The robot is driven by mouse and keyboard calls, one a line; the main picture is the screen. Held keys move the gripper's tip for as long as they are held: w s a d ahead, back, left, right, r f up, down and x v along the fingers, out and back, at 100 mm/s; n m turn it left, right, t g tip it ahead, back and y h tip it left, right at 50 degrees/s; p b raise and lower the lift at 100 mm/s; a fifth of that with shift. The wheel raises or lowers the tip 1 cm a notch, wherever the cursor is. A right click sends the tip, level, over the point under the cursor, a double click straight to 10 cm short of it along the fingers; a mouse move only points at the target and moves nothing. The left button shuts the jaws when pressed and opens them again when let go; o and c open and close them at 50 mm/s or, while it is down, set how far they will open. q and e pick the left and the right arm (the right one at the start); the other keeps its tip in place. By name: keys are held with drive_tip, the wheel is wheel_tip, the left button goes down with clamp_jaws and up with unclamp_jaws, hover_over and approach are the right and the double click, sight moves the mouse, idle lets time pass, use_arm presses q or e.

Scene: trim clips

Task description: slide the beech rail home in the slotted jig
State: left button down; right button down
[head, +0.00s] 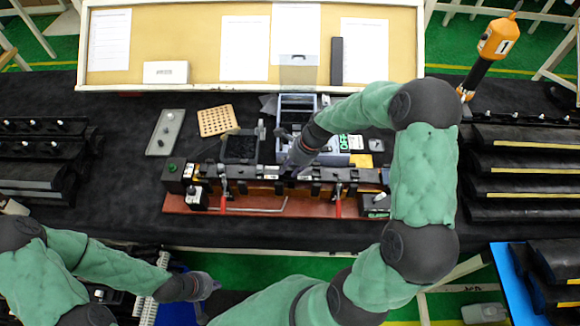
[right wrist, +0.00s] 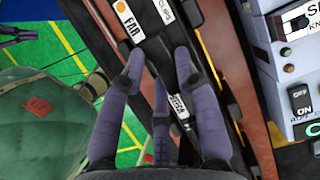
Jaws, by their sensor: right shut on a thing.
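The slotted jig (head: 250,172) is a long dark fixture with white labels on a reddish board (head: 245,208); it runs left to right across the table. A brown strip, which looks like the beech rail (head: 242,187), lies along the jig. My right gripper (head: 293,168) reaches down over the jig's middle. In the right wrist view its fingers (right wrist: 160,65) straddle the dark labelled bar and are closed in on something there. The exact contact is hidden. My left gripper (head: 207,286) is off the table's front edge, away from the jig; its finger opening is unclear.
Red-handled clamps (head: 338,208) stand along the jig's front. Behind it are a dark bin (head: 240,147), a perforated tan board (head: 215,120) and a grey ON/OFF unit (right wrist: 290,75). An orange-topped tool (head: 497,40) stands at back right.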

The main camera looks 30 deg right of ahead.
drive_tip(key=shift+w+a+p, duration=0.4)
drive_tip(key=shift+w+a, duration=0.15)
drive_tip(key=shift+a, duration=0.25)
idle(0.6)
drive_tip(key=c, duration=0.8)
unclamp_jaws()
drive_tip(key=shift+f, duration=0.1)
drive_tip(key=v, duration=1.2)
drive_tip(key=shift+a, duration=0.1)
